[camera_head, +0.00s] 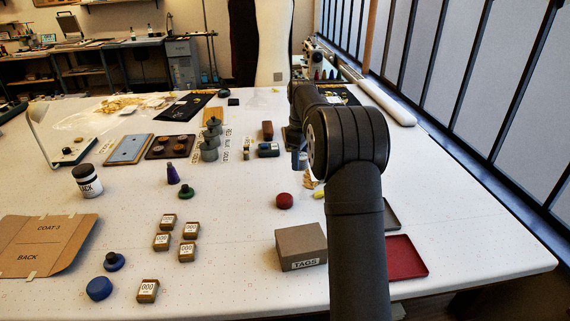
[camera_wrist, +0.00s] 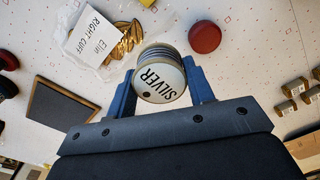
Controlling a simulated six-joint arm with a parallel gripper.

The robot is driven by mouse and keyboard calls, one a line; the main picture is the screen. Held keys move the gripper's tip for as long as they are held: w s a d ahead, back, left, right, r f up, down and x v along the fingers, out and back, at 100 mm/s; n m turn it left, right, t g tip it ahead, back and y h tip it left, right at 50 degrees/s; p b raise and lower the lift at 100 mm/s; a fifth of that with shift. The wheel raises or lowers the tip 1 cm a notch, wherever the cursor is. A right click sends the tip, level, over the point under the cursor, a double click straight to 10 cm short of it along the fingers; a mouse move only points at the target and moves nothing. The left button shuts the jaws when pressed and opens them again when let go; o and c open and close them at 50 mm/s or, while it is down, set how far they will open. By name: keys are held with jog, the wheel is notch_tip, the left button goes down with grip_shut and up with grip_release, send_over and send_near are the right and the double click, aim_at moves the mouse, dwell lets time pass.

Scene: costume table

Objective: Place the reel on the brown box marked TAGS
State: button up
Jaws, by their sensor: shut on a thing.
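The reel (camera_wrist: 160,74) is a short cylinder with a white face lettered SILVER and grey wound sides, seen in the wrist view. My gripper (camera_wrist: 162,82) is shut on it, with one blue finger on each side. In the head view my gripper (camera_head: 300,160) is past the middle of the table, largely hidden by my own arm, and I cannot make out the reel clearly there. The brown box marked TAGS (camera_head: 300,241) stands nearer the front, just left of my arm, its flat top bare. I cannot tell how high the reel is above the table.
A red round pad (camera_head: 284,201) lies behind the box. Several small numbered boxes (camera_head: 187,251) stand left of the box. A red tray (camera_head: 408,257) lies right of my arm.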

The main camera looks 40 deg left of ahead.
jog(key=s+d+r+m, duration=0.1)
jog(key=s+d+r, duration=0.1)
jog(key=s+d, duration=0.55)
jog(key=s+d+r+m, duration=0.1)
jog(key=s+d+r, duration=0.25)
jog(key=d, duration=0.65)
jog(key=s+d+r+m, duration=0.1)
jog(key=s+d+r, duration=0.1)
jog(key=s+d, duration=0.55)
send_over(301, 238)
jog(key=shift+m, duration=0.3)
notch_tip(301, 238, down, 7)
jog(key=shift+f, duration=2.1)
jog(key=shift+f, duration=0.15)
jog(key=o, duration=1)
